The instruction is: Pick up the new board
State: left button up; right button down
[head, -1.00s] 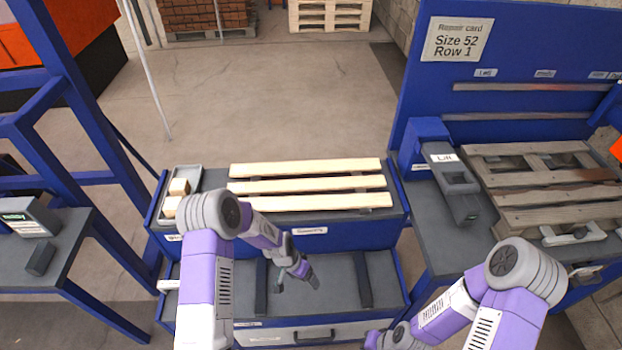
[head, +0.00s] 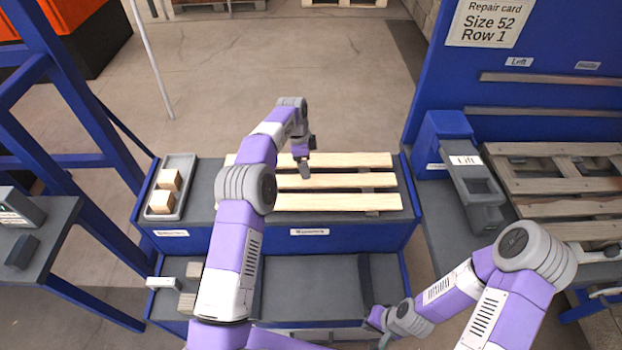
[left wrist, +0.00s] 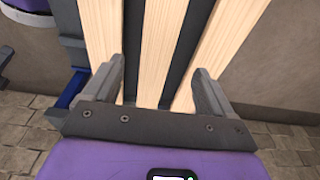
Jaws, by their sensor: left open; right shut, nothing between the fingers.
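Three pale new boards lie side by side on the upper bench in the head view: the far board (head: 350,160), the middle board (head: 350,181) and the front board (head: 340,202). My left gripper (head: 304,170) is open above them, near their middle. In the left wrist view my left gripper (left wrist: 160,80) has its fingers spread on either side of the middle board (left wrist: 160,45). Whether they touch the boards I cannot tell. My right gripper (head: 384,338) is shut and empty, low by the lower shelf at the bottom edge.
A grey tray (head: 153,205) with wooden blocks stands left of the boards. A worn pallet (head: 560,185) lies on the right bench beside a grey "Lift" device (head: 470,185). A blue panel carries a repair card (head: 487,22) reading "Size 52 Row 1". The lower shelf (head: 310,290) is largely bare.

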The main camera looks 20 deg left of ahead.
aim_at(308, 181)
pick_arm(q)
notch_tip(308, 181, down, 2)
jog(key=shift+d+f, duration=0.1)
jog(key=shift+d, duration=0.05)
jog(key=f+b, duration=0.1)
jog(key=f, duration=0.4)
jog(key=shift+d+f, duration=0.1)
jog(key=shift+d, duration=0.1)
jog(key=c, duration=1.2)
jog(key=shift+c, duration=0.5)
